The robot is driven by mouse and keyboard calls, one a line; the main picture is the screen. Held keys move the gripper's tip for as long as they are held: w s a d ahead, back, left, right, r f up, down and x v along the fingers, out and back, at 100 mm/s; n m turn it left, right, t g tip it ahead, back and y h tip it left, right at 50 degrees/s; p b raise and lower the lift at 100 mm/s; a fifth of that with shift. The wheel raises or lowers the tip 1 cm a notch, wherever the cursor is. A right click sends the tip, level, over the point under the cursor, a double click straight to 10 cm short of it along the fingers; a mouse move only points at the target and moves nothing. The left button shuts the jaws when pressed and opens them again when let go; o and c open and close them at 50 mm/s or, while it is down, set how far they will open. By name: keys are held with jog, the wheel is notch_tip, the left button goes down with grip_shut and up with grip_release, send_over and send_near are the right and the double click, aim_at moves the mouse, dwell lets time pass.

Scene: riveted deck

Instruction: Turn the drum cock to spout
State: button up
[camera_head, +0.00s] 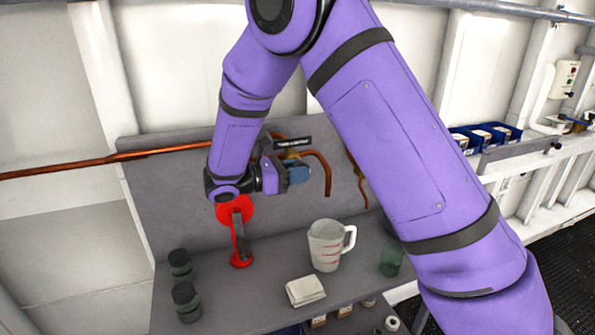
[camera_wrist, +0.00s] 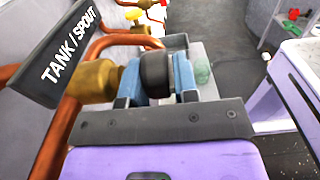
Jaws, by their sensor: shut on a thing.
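In the wrist view the cock has a brass body (camera_wrist: 92,80) and a round black handle (camera_wrist: 156,74). My gripper (camera_wrist: 157,62) is shut on this handle, with one blue-grey finger on each side. A dark plate (camera_wrist: 70,55) beside it reads "TANK / SPOUT", which are the two positions named. In the head view my gripper (camera_head: 292,173) is at the pipework on the back panel, and it and my arm hide the handle. A copper spout (camera_head: 327,175) bends down to its right. A measuring jug (camera_head: 325,247) stands on the bench below the spout.
A red fixture (camera_head: 241,261) stands left of the jug. A folded cloth (camera_head: 305,291), a green glass (camera_head: 391,262) and dark jars (camera_head: 187,303) are on the bench. Blue bins (camera_head: 485,137) sit on the right shelf. Another brass fitting (camera_wrist: 140,28) lies beyond the handle.

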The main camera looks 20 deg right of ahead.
jog(key=shift+h, duration=0.3)
jog(key=o, duration=0.9)
jog(key=a, duration=1.1)
jog(key=shift+f, duration=0.15)
